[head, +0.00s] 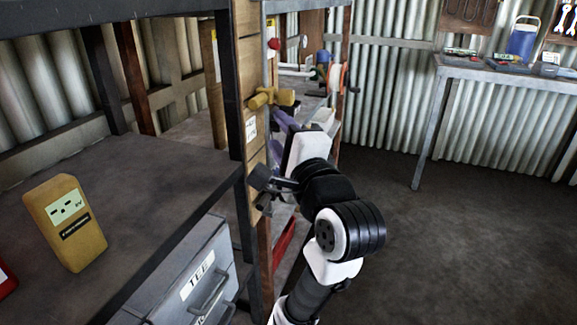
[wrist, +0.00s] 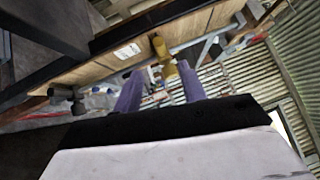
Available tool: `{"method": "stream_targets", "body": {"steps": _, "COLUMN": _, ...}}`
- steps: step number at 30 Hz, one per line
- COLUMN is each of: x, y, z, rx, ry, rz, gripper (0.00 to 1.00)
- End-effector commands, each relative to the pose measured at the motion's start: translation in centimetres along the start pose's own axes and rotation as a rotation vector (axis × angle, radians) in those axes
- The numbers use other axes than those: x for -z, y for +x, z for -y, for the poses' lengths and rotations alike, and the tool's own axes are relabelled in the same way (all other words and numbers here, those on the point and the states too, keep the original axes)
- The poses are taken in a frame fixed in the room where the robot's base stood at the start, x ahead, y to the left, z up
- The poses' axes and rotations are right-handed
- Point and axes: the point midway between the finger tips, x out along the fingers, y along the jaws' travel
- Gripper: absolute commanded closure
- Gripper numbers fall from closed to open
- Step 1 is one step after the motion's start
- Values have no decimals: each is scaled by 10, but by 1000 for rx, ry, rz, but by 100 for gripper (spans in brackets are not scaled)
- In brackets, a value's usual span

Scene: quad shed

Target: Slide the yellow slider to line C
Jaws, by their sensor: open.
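The yellow slider (head: 270,97) juts out from an upright wooden board (head: 249,75); it looks like a knobbed handle. It also shows in the wrist view (wrist: 161,48), ahead of the gap between my purple fingers. My gripper (head: 284,128) is just below the slider in the head view. In the wrist view my gripper (wrist: 159,82) is open, its two fingers spread with nothing held between them. I cannot tell if a fingertip touches the slider. A white label (head: 251,128) is on the board, too small to read. I cannot make out line C.
A dark workbench (head: 130,185) at left holds a yellow meter (head: 65,222). A grey drawer cabinet (head: 195,275) stands beneath. A dark knob-like part (head: 262,178) is near the board, low. Shelves with a hose reel (head: 337,78) lie behind. Open floor (head: 450,240) is at right.

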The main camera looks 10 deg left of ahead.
Motion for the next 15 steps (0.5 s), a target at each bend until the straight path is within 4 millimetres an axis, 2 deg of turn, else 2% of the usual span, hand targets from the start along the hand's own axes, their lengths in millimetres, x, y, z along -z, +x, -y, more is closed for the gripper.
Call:
{"method": "stream_targets", "body": {"steps": 1, "x": 1, "y": -5, "z": -5, "rx": 5, "ry": -2, "rz": -2, "gripper": 59}}
{"method": "stream_targets", "body": {"steps": 6, "x": 1, "y": -20, "z": -3, "rx": 4, "ry": -1, "rz": -1, "gripper": 59}}
{"method": "stream_targets", "body": {"steps": 15, "x": 0, "y": -29, "z": 0, "rx": -1, "ry": 0, "rz": -1, "gripper": 59}}
